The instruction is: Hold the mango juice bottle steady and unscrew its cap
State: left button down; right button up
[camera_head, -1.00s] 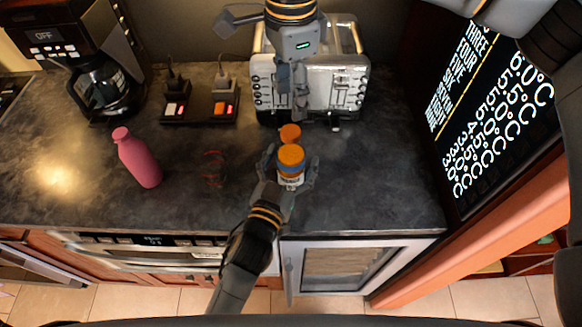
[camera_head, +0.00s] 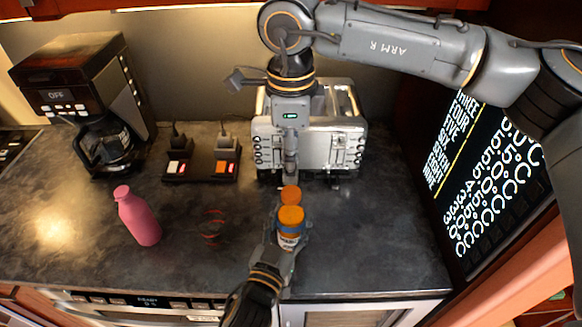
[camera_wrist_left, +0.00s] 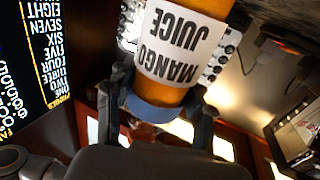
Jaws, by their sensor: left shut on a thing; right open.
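The mango juice bottle (camera_head: 289,226) stands near the counter's front with an orange top and a white label. My left gripper (camera_head: 290,238) is shut around the bottle from the front. Its fingers (camera_wrist_left: 155,108) flank the bottle in the left wrist view. A round orange piece (camera_head: 290,193) shows just behind the bottle; I cannot tell whether it is the cap. My right gripper (camera_head: 291,179) points down just behind that piece, open. Its fingertips are hard to make out.
A silver toaster (camera_head: 335,140) stands behind my right gripper. A pink bottle (camera_head: 138,217), a thin dark red item (camera_head: 212,228), a power strip (camera_head: 201,166) and a coffee maker (camera_head: 105,145) are to the left. A dark screen (camera_head: 490,180) is at the right. The counter right of the bottle is clear.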

aim_at(291, 192)
jog(key=m, duration=0.6)
jog(key=shift+m, duration=0.4)
jog(key=m, duration=1.2)
jog(key=shift+m, duration=0.3)
jog(key=m, duration=0.7)
jog(key=shift+m, duration=0.4)
jog(key=m, duration=0.3)
jog(key=shift+f+m, duration=0.35)
jog(key=shift+m, duration=0.25)
notch_tip(291, 192, down, 7)
jog(key=shift+f, duration=0.15)
